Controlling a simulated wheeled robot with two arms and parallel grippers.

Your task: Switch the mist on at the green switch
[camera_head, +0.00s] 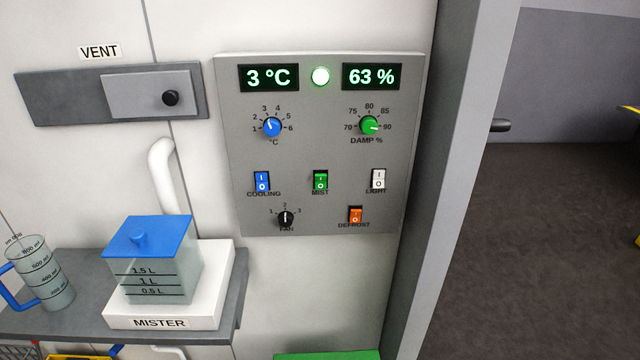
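The green mist switch (320,181) is a small rocker in the middle of the grey control panel (230,140), above the label MIST. It carries I at the top and O at the bottom; which half is pressed in is too small to tell. The damp display (371,77) reads 63 %. The green damp knob (369,126) points near 90. The mister (160,325) is a white base with a clear tank (150,282) under a blue lid, on a grey shelf. Neither of my grippers is in view.
The blue cooling switch (262,181), white light switch (378,179) and orange defrost switch (355,215) sit close around the green one. A measuring jug (42,275) stands left on the shelf (70,322). A grey door frame (455,150) rises right of the panel.

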